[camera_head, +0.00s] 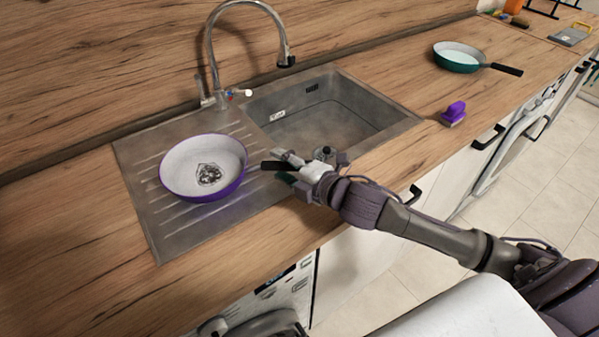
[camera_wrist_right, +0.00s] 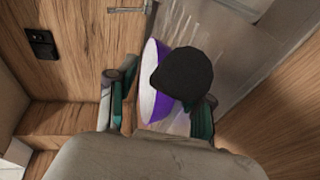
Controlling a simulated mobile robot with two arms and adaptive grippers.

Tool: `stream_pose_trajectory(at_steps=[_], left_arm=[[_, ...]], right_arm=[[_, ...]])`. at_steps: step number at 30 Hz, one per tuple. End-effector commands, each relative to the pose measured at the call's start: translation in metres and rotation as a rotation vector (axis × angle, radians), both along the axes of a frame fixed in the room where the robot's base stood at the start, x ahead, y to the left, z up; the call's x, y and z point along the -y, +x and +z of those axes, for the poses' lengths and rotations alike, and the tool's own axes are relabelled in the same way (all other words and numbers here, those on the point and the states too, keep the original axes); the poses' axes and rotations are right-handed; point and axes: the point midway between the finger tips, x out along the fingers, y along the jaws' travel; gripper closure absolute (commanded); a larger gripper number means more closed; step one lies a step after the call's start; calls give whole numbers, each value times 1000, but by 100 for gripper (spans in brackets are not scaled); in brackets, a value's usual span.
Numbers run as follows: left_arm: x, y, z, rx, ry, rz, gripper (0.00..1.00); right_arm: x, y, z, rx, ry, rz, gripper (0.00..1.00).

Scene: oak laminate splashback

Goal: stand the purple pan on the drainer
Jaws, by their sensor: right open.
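The purple pan (camera_head: 204,168) has a pale inside with a dark mark and a black handle (camera_head: 272,165). In the head view it sits base down on the ribbed drainer (camera_head: 150,226), left of the sink bowl. Its handle points right, to my right gripper (camera_head: 287,168). That gripper is open, with its fingers on either side of the handle's end. In the right wrist view the handle's end (camera_wrist_right: 183,74) shows large near the open fingers, with the purple pan (camera_wrist_right: 154,83) beyond it. Whether the fingers touch the handle is unclear. My left gripper is out of view.
The sink bowl (camera_head: 318,127) is empty, with a tall tap (camera_head: 209,62) behind it. A purple sponge (camera_head: 454,112) and a teal pan (camera_head: 457,66) are on the counter at the right. The counter (camera_head: 62,225) left of the drainer is clear.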

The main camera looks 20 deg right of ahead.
Motion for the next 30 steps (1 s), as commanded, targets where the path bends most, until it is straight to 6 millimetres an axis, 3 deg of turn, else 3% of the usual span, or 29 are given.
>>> stream_pose_trajectory(at_steps=[9,15,22,30], left_arm=[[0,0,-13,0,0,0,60],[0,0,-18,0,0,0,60],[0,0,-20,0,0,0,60],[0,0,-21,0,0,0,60]], right_arm=[[22,-56,8,-5,-5,3,49],[33,-82,16,-5,-3,2,49],[41,-99,21,-4,-1,0,49],[42,-104,24,-1,0,1,49]])
